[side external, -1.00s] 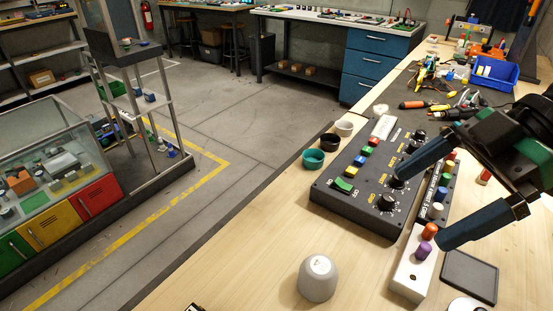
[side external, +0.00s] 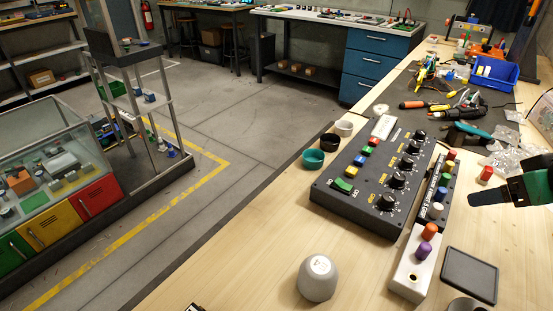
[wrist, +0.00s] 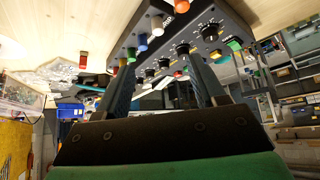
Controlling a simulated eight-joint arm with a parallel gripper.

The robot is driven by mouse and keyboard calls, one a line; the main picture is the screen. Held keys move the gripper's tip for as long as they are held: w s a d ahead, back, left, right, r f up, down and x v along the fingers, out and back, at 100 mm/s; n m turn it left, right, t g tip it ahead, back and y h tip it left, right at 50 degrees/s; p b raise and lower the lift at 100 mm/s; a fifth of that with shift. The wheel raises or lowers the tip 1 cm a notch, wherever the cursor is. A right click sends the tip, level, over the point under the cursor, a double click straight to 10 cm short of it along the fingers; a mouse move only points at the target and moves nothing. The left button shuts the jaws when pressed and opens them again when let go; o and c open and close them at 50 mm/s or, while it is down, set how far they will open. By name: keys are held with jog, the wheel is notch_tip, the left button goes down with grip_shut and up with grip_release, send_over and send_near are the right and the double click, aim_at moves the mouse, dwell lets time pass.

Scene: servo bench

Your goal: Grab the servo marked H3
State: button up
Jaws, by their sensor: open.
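I cannot make out a servo marked H3 in either view; no such marking is readable. My gripper (wrist: 165,92) shows in the wrist view with two dark fingers wide apart and nothing seen between them. In the side external view only part of my gripper (side external: 482,195) shows at the right edge, a dark blue finger above the bench, right of the control box and beyond the dark tray. The rest of it is out of frame there.
A black control box (side external: 330,193) with knobs stands mid-bench.

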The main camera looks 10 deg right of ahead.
jog(key=w+a+r+m+g+y, duration=0.25)
jog(key=w+a+y, duration=0.2)
jog(key=a, duration=0.45)
jog(key=m+g+y, duration=0.5)
jog(key=m+g, duration=0.1)
jog(key=g, duration=0.5)
send_near(194, 310)
jog(key=w, duration=0.3)
jog(key=s+a+f+g, duration=0.1)
jog(key=s+a+f, duration=0.1)
jog(key=s+a+f+g, duration=0.1)
jog(key=s+a+g, duration=0.1)
jog(key=shift+s+a+f, duration=0.1)
jog(key=shift+s+f, duration=0.2)
jog(key=shift+f, duration=0.05)
jog(key=shift+x, duration=2.9)
jog(key=shift+s, duration=0.1)
grip_shut()
